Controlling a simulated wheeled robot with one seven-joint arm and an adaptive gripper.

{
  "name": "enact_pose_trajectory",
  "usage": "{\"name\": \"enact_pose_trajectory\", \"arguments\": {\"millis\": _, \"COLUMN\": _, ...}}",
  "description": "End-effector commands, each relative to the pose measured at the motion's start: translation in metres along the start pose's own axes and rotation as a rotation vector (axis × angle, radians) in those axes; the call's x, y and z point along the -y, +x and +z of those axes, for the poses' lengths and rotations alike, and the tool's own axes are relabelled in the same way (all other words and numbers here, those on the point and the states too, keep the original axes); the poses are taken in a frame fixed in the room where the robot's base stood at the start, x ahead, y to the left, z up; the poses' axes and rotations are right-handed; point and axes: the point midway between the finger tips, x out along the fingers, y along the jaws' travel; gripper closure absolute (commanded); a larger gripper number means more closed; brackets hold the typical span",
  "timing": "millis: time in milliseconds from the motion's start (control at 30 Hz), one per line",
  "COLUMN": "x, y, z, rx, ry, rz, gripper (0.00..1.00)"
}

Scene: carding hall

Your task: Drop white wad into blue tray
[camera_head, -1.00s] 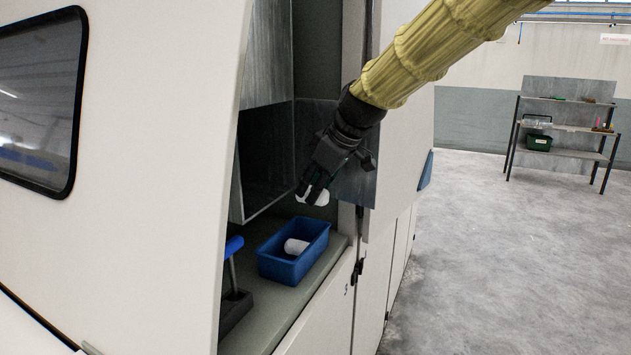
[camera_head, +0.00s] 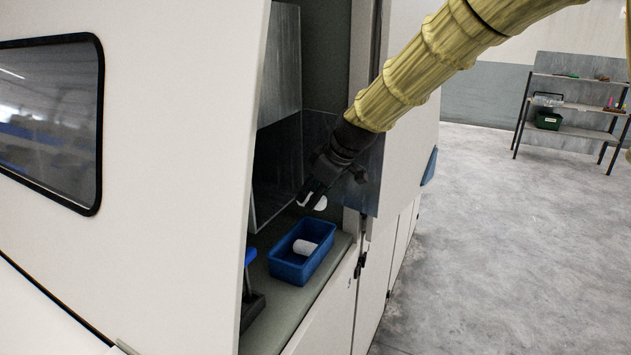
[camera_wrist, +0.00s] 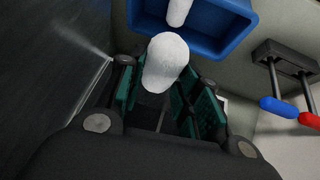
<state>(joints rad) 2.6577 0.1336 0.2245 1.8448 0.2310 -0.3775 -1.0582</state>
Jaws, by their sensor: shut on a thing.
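The blue tray (camera_head: 288,269) sits on the grey ledge inside the white machine's opening. A white roll-shaped piece (camera_head: 305,247) lies in it. My gripper (camera_head: 311,201) is above the tray's back part and shut on a white wad (camera_head: 321,203). In the wrist view the wad (camera_wrist: 165,62) is between the green-padded fingers of my gripper (camera_wrist: 165,88). The tray (camera_wrist: 235,30) shows beyond it at the top of that view, with the other white piece (camera_wrist: 178,12) inside. The wad appears apart from the tray.
A dark holder (camera_wrist: 286,60) with a blue-handled tool (camera_wrist: 278,106) and a red-handled tool (camera_wrist: 309,119) stands beside the tray. The machine's frame closes in the opening on both sides. A shelf rack (camera_head: 570,105) stands far off at the right, with open floor before it.

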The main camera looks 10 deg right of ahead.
Motion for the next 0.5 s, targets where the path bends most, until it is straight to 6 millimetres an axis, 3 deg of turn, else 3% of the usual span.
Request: {"name": "enact_pose_trajectory", "arguments": {"millis": 500, "x": -0.0007, "y": 0.0061, "z": -0.0035, "rx": -0.001, "ry": 0.0, "rz": -0.001, "gripper": 0.76}}
